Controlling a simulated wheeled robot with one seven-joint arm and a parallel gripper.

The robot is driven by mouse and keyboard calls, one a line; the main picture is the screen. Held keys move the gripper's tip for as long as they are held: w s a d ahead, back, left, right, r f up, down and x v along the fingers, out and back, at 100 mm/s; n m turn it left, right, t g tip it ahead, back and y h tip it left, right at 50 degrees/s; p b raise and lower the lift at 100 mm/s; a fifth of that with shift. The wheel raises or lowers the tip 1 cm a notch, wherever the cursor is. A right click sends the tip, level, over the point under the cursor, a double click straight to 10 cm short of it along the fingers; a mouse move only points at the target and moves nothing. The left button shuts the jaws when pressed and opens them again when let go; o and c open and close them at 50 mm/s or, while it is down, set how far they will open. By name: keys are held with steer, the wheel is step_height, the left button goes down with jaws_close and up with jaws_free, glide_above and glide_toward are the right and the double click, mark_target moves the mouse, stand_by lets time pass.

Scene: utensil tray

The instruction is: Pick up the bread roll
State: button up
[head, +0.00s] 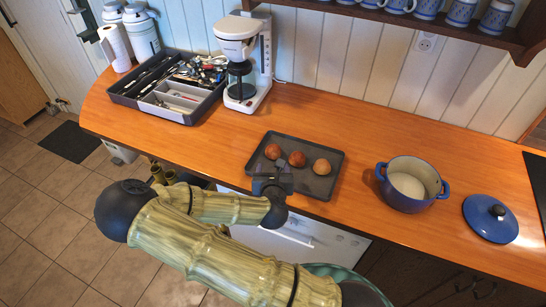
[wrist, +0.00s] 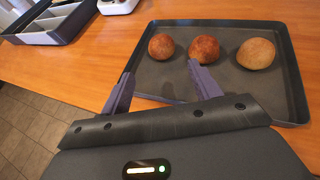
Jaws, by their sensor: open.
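Three round brown bread rolls lie in a row on a dark grey tray (head: 328,184). The left roll (head: 273,151) and the middle roll (head: 297,158) are darker reddish brown; the right roll (head: 322,166) is lighter. In the wrist view the left roll (wrist: 161,47), middle roll (wrist: 204,49) and right roll (wrist: 256,54) rest apart, near the tray's far side. My gripper (wrist: 158,85) is open and empty at the tray's near edge, short of the rolls. Its fingers point towards the left and middle rolls.
A blue pot (head: 408,193) and its lid (head: 490,218) stand right of the tray. A white coffee maker (head: 240,45) and a utensil tray (head: 180,115) stand to the left. A wall shelf with mugs hangs at the upper right. Clear wooden counter (head: 370,130) lies behind the tray.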

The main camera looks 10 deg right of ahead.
mark_target(273, 153)
steer(key=shift+w+d+f+b, duration=0.1)
steer(key=shift+w+f+b, duration=0.05)
steer(key=shift+f+b, duration=0.2)
steer(key=x, duration=0.3)
steer(key=p+x, duration=0.1)
steer(key=x, duration=0.2)
steer(key=p+x, duration=0.1)
steer(key=x, duration=0.2)
steer(key=shift+w+d+r, duration=0.1)
steer(key=shift+r, duration=0.25)
steer(key=shift+w+f, duration=0.2)
steer(key=shift+w, duration=0.05)
steer(key=shift+p+x, duration=1.15)
steer(key=shift+x, duration=1.45)
steer(key=shift+f, duration=0.2)
steer(key=shift+c, duration=0.4)
steer(key=c, duration=0.6)
